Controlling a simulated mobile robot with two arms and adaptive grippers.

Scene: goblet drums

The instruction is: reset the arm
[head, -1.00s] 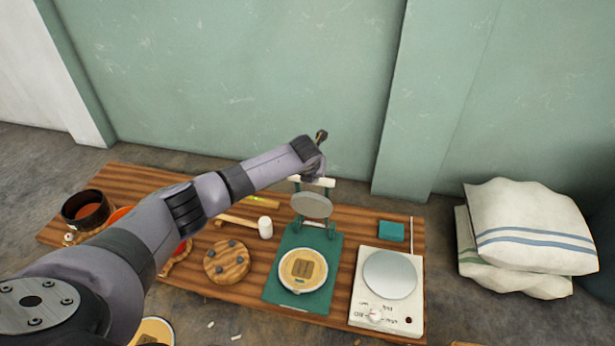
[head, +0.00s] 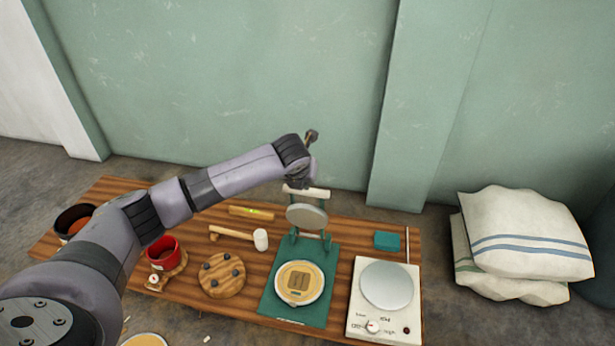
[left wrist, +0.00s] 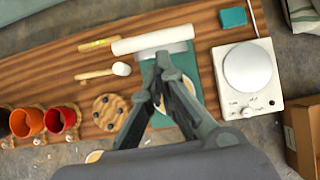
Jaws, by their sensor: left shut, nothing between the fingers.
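My left arm (head: 240,172) reaches in from the left over the bench in the head view, its end high near the wall side. My left gripper shows in the left wrist view (left wrist: 165,72), with its two fingers closed together and nothing between them. It appears above the green press (left wrist: 186,88), whose white handle bar (left wrist: 152,40) lies just beyond the fingertips in that view. In the head view the press stands open (head: 325,290), a round plate raised at its back and a tan disc on its base. My right gripper is not in view.
A white hotplate (head: 384,310) and a teal block (head: 387,241) are right of the press. A mallet (head: 235,234), a round wooden board (head: 222,276) and a red cup (head: 162,252) are left. Sacks (head: 520,245) lie at the right. A cardboard box (left wrist: 302,130) shows at the wrist view's right edge.

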